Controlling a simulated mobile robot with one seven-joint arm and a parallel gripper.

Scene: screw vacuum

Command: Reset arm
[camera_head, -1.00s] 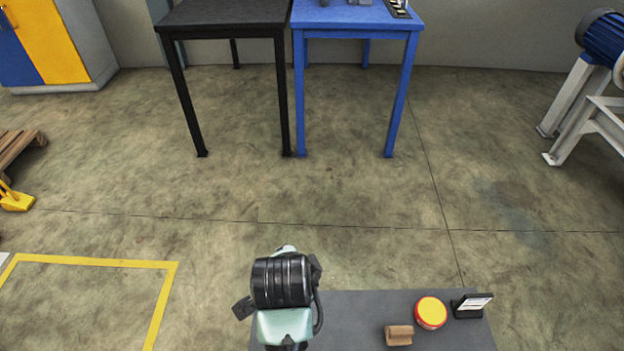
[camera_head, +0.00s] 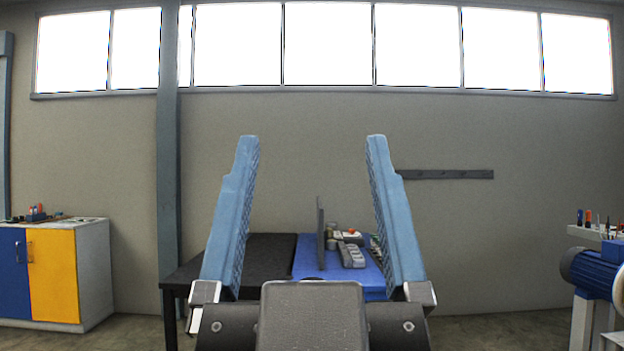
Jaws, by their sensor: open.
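My gripper (camera_head: 311,160) stands large in the middle of the head camera view, its two blue fingers pointing up and wide apart. It is open, and nothing is between the fingers except the background wall and tables behind. Its dark grey body (camera_head: 312,318) fills the bottom middle and hides part of the tables.
A black table (camera_head: 262,262) and a blue table (camera_head: 308,262) with several small items stand behind my gripper. A cabinet with blue and yellow doors (camera_head: 52,278) is at left. A blue motor (camera_head: 592,272) is at right. Windows (camera_head: 330,45) run along the wall.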

